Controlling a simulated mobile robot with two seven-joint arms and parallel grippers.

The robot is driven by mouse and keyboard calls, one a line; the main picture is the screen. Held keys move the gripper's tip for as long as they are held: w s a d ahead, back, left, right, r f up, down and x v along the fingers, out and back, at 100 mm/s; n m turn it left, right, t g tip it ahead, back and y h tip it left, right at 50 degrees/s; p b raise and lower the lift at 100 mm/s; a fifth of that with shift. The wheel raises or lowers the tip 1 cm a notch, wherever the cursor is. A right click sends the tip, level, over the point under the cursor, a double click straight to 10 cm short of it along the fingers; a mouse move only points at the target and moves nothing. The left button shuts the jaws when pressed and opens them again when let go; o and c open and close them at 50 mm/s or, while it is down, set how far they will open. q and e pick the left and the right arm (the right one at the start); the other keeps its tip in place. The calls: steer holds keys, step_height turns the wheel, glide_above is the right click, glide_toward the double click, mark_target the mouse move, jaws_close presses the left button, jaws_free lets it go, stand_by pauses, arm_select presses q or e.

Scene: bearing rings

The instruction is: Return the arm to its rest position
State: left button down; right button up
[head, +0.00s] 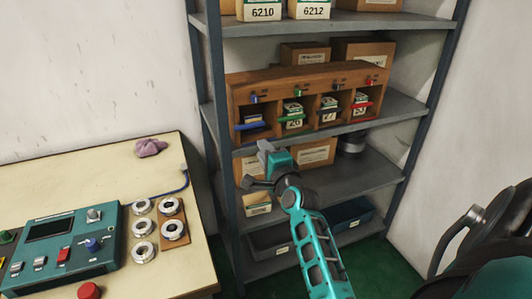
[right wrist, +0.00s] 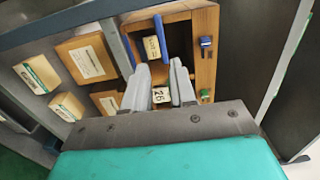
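My right gripper (head: 258,164) is in front of the shelf unit, below the wooden rack (head: 236,108) and apart from it in the head view. In the right wrist view its two grey fingers (right wrist: 162,86) stand apart with nothing held between them. A small box labelled 26 (right wrist: 161,95) shows beyond the gap, inside the wooden rack (right wrist: 205,62). The teal right arm (head: 318,252) reaches up from the lower edge of the head view. My left gripper is in neither view.
The rack's compartments hold small boxes. Cartons (head: 315,153) stand on the shelf below, bins (head: 350,214) lower down. The metal shelf edge (head: 345,187) is close to the arm. At left, a table (head: 60,174) bears a control panel (head: 68,226), bearing rings (head: 144,228) and a purple cloth (head: 150,147).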

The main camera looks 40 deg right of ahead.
steer(key=shift+s+a, duration=0.1)
steer(key=shift+s, duration=0.25)
stand_by(0.3)
steer(key=s+a+f+n+g+y, duration=0.6)
steer(key=s+a+f+n+y, duration=0.1)
steer(key=s+a+f+n, duration=1.4)
steer(key=a+n, duration=0.1)
steer(key=n, duration=0.2)
steer(key=shift+s+a+y, duration=0.25)
steer(key=shift+a+y, duration=0.15)
